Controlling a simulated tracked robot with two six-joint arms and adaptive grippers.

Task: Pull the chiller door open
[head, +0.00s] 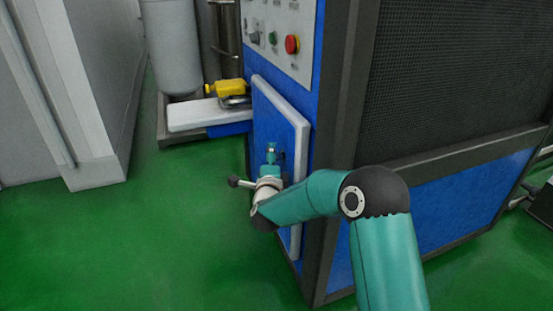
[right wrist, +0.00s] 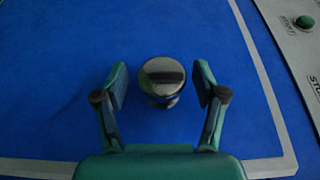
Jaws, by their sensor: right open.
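The chiller door (head: 265,108) is a blue panel with a pale frame, low on the front of the blue cabinet; it looks closed. In the right wrist view the blue door face (right wrist: 50,70) fills most of the picture. A dark, shiny round knob (right wrist: 161,78) stands out from it. My right gripper (head: 275,156) is at the door in the head view, with the knob largely hidden there. In the right wrist view the gripper (right wrist: 161,85) is open, with one finger on each side of the knob and gaps visible on both sides. My left gripper is out of view.
A control panel (head: 283,30) with a red button (head: 292,44) sits above the door. A pale ledge (head: 205,114) with a yellow item (head: 225,88) juts out to the left. A grey cabinet (head: 98,100) stands further left. Green floor (head: 150,230) before the door is clear.

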